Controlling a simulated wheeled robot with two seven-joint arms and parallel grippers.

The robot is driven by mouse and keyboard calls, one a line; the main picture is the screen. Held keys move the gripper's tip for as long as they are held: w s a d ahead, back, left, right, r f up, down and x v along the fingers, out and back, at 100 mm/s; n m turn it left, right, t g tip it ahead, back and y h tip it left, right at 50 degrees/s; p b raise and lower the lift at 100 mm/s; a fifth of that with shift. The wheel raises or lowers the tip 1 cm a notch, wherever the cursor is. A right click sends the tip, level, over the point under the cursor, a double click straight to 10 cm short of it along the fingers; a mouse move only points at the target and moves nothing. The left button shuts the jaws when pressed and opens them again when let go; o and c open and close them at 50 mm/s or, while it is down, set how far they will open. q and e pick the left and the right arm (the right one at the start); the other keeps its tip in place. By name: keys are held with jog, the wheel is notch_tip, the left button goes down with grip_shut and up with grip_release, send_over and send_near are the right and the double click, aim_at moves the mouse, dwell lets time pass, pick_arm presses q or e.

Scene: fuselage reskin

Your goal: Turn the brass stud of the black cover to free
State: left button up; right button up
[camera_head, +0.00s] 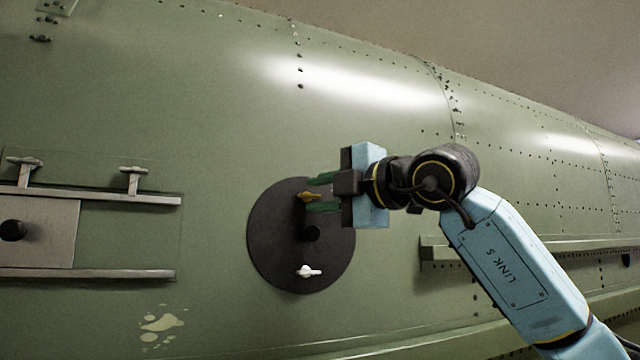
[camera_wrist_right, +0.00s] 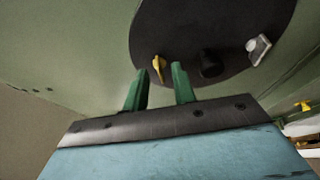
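The round black cover (camera_head: 275,240) sits on the green fuselage skin; it also shows in the right wrist view (camera_wrist_right: 215,25). Its brass stud (camera_head: 308,197) is near the top of the cover, a small wing-shaped piece. My right gripper (camera_head: 321,193) is open, with one green finger above the stud and one below in the head view. In the right wrist view the brass stud (camera_wrist_right: 158,67) shows just beyond the gap between the fingertips, nearer the left finger. I cannot tell whether a finger touches it. My left gripper is not in view.
A black knob (camera_head: 311,233) and a silver stud (camera_head: 308,271) stand out from the cover below the brass stud. At left, a grey panel (camera_head: 50,235) sits between two rails (camera_head: 110,197) with wing clips. A ledge (camera_head: 435,252) runs along the skin at right.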

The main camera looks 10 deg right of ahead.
jog(key=shift+w+a, duration=0.15)
jog(key=shift+w, duration=0.05)
grip_shut()
